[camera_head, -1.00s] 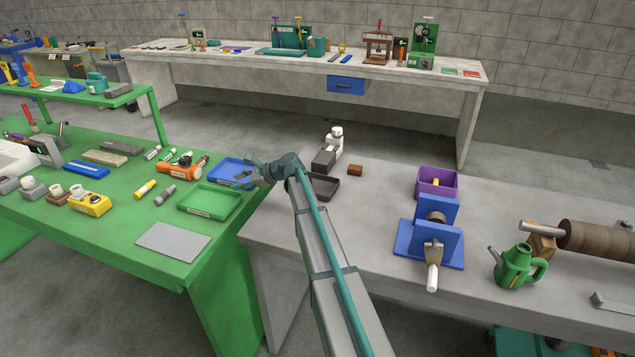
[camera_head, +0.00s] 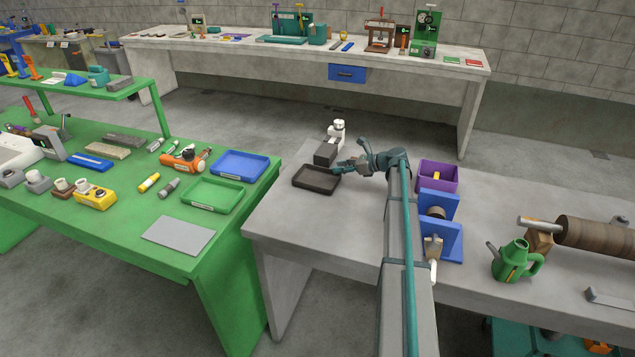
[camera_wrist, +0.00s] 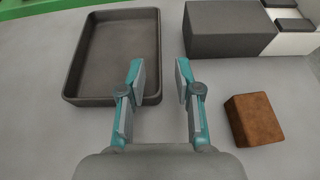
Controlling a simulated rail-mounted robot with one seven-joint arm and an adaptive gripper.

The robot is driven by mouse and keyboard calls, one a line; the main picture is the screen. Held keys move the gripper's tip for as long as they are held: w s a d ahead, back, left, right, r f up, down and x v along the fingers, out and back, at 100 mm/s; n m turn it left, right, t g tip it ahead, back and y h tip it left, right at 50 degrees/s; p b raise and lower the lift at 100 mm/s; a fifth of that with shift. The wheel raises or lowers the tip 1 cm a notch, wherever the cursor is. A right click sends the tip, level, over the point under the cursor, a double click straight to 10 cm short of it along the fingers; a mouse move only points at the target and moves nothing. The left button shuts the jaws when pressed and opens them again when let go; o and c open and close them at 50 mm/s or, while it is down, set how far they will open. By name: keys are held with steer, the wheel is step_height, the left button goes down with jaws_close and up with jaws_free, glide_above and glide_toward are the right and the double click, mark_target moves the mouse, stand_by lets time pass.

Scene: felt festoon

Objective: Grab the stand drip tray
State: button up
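A dark brown-grey rectangular tray (camera_head: 316,181), shallow and empty, lies flat on the grey bench near its left end; I take it for the stand drip tray. In the wrist view the tray (camera_wrist: 76,97) is at upper left. My gripper (camera_wrist: 157,62) is open with nothing between its fingers. Its left finger is by the tray's right wall; I cannot tell if they touch. The right finger is over bare bench. In the head view my gripper (camera_head: 338,169) reaches in from the right, at the tray's right edge.
Behind the tray stands a white device with a dark grey block (camera_head: 325,153). A brown block (camera_wrist: 253,119) lies right of my gripper. A purple bin (camera_head: 437,178) and blue stand (camera_head: 453,243) are further right. Green and blue trays (camera_head: 240,164) lie on the green table at left.

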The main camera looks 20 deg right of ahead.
mark_target(317, 179)
steer(key=b+x, duration=0.1)
steer(key=x, duration=0.4)
steer(key=shift+w+a+f+b, duration=0.15)
steer(key=shift+a+b, duration=0.05)
steer(key=shift+b, duration=0.2)
jaws_close()
